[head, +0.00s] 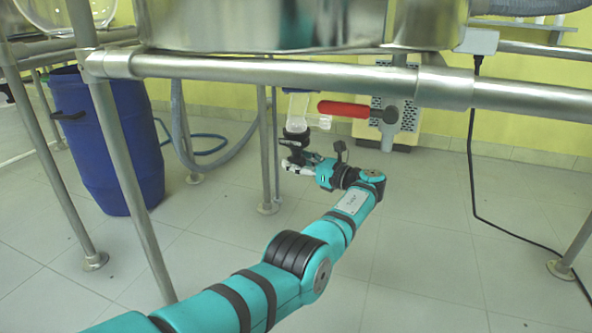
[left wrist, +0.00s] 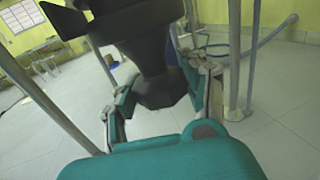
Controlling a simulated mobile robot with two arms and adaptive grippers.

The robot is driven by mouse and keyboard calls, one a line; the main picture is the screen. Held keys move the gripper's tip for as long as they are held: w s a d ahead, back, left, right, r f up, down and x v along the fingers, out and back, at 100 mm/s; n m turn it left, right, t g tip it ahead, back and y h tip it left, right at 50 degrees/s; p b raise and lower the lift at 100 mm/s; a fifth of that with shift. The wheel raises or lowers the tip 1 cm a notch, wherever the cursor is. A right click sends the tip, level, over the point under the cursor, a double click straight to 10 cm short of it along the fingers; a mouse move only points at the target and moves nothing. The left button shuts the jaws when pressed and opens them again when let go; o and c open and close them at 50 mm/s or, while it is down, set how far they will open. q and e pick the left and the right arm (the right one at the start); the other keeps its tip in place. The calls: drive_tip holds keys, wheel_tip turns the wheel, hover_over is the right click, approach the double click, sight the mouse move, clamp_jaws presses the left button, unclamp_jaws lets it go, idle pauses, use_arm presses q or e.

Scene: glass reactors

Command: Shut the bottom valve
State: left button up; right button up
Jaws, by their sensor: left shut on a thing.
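The bottom valve shows under the vessel in the head view. It has a clear glass outlet (head: 298,108) with a black lower part (head: 295,132). A red lever (head: 343,109) extends level to its right. My left gripper (head: 291,158) is at the black part, below the glass and the red lever. In the left wrist view the fingers of my left gripper (left wrist: 162,98) stand on both sides of a black piece (left wrist: 148,50) and are shut on it. The exact contact is partly hidden. My right gripper is not in view.
A steel frame rail (head: 300,76) crosses above my left arm, with a large steel vessel (head: 260,25) over it. Frame legs (head: 130,190) stand at left. A blue barrel (head: 103,140), a grey hose (head: 185,135) and a black cable (head: 472,170) are around. The tiled floor is mostly clear.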

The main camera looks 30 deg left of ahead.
sight(304, 164)
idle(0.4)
use_arm(q)
drive_tip(key=o, duration=1.2)
drive_tip(key=shift+o, duration=0.2)
drive_tip(key=shift+d, duration=0.1)
drive_tip(key=d, duration=0.7)
drive_tip(key=shift+s+d, duration=0.15)
drive_tip(key=shift+d, duration=0.1)
